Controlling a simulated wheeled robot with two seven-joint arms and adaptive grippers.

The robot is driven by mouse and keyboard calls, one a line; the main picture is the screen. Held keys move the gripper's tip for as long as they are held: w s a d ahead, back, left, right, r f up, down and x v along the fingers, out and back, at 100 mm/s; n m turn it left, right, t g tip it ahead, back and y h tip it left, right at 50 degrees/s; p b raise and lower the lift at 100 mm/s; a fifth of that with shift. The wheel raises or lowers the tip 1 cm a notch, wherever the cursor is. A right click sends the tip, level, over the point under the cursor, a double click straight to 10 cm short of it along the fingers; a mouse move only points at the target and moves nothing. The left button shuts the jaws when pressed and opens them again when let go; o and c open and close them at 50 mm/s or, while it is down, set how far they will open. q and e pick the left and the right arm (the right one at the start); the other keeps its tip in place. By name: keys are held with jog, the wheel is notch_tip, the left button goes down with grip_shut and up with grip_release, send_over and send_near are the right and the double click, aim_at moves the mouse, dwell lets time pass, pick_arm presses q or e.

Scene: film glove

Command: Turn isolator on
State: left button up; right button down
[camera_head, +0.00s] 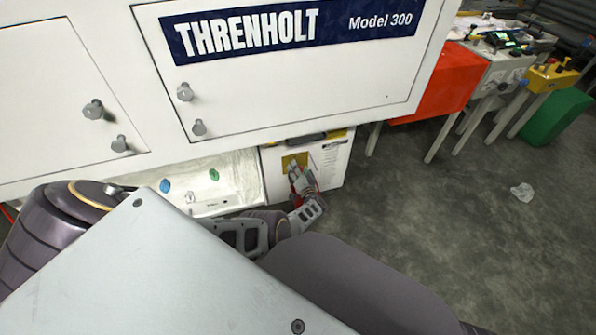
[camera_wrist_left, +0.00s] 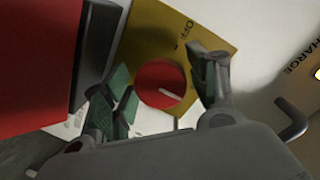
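The isolator is a red round knob (camera_wrist_left: 160,84) with a white line on its face, on a yellow plate (camera_wrist_left: 172,38) marked OFF. In the left wrist view the white line lies nearly level, slanting down to the right, and does not point at the OFF label above. My left gripper (camera_wrist_left: 162,72) is open, with one finger on each side of the knob; contact cannot be told. In the head view my left gripper (camera_head: 298,174) is at the yellow plate (camera_head: 291,161) on the low white cabinet, largely hiding the knob. My right gripper is not in view.
The white THRENHOLT machine (camera_head: 300,95) overhangs the low cabinet (camera_head: 332,165). A grey bent handle (camera_wrist_left: 294,120) and a red block (camera_wrist_left: 35,60) flank the plate in the wrist view. Tables with a red box (camera_head: 440,85) stand at right. The floor (camera_head: 450,220) there is mostly clear.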

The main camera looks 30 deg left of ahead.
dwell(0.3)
pick_arm(q)
jog(key=shift+n, duration=0.3)
jog(key=shift+f+n+t, duration=0.1)
jog(key=shift+n+t, duration=0.2)
jog(key=shift+n, duration=1.7)
jog(key=shift+n+t+h+b, duration=0.3)
jog(key=shift+n+b, duration=0.5)
jog(key=shift+n, duration=1.1)
jog(key=shift+n+t+b, duration=0.4)
jog(key=shift+n+b, duration=1.15)
jog(key=shift+n, duration=0.55)
jog(key=shift+n+b, duration=1.9)
